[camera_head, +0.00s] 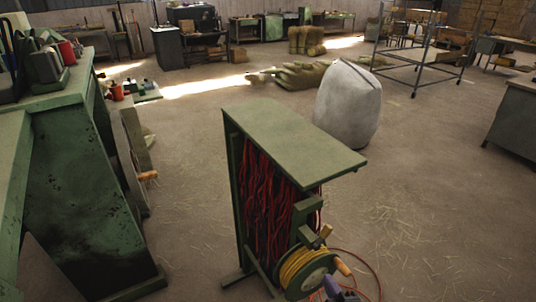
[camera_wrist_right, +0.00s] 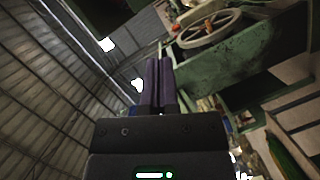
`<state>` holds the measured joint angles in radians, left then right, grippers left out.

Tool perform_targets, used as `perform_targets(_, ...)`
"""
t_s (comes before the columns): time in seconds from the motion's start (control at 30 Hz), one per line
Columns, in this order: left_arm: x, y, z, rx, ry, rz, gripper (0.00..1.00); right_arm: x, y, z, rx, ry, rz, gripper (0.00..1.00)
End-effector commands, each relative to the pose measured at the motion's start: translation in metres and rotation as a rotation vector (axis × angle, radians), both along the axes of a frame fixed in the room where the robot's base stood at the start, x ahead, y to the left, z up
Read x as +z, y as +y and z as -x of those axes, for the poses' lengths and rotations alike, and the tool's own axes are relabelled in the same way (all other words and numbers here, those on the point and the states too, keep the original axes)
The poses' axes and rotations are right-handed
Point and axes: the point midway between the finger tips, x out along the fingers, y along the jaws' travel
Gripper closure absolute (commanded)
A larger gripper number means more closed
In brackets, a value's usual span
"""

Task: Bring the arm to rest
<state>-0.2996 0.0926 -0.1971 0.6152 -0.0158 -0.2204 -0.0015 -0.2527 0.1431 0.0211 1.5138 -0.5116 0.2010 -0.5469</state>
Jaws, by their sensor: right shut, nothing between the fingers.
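My right gripper (camera_head: 333,287) shows at the bottom edge of the head view, just right of a green reel wound with yellow cord (camera_head: 303,272). In the right wrist view its two purple fingers (camera_wrist_right: 158,68) stand pressed together with nothing between them. Whether the gripper touches the reel cannot be told. The reel sits at the front of a green stand (camera_head: 290,140) and has an orange handle (camera_head: 341,265) on its right side. Most of my right arm is out of the head view. My left gripper is not in view.
Red and dark strands (camera_head: 270,195) hang inside the stand. An orange cord (camera_head: 375,280) loops over the floor at its right. A green workbench (camera_head: 80,190) stands left and a pale sack (camera_head: 348,105) behind. The floor to the right is open, with straw scattered on it.

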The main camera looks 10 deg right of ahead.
Motion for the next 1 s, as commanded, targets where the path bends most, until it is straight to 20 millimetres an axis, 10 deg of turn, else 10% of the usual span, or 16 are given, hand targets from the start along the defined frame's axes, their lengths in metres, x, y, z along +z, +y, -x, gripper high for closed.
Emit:
perform_targets(0.2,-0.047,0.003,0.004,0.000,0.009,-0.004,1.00,-0.203,0.006,0.100,-0.247,0.574,-0.362,1.00)
perform_targets(0.4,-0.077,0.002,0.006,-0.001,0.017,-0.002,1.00,-0.321,0.012,0.249,-0.608,1.062,-0.566,1.00)
perform_targets(0.6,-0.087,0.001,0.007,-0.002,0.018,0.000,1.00,-0.349,0.012,0.331,-0.833,1.270,-0.610,1.00)
perform_targets(1.0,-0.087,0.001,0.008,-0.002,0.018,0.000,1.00,-0.349,0.012,0.337,-0.851,1.284,-0.612,1.00)
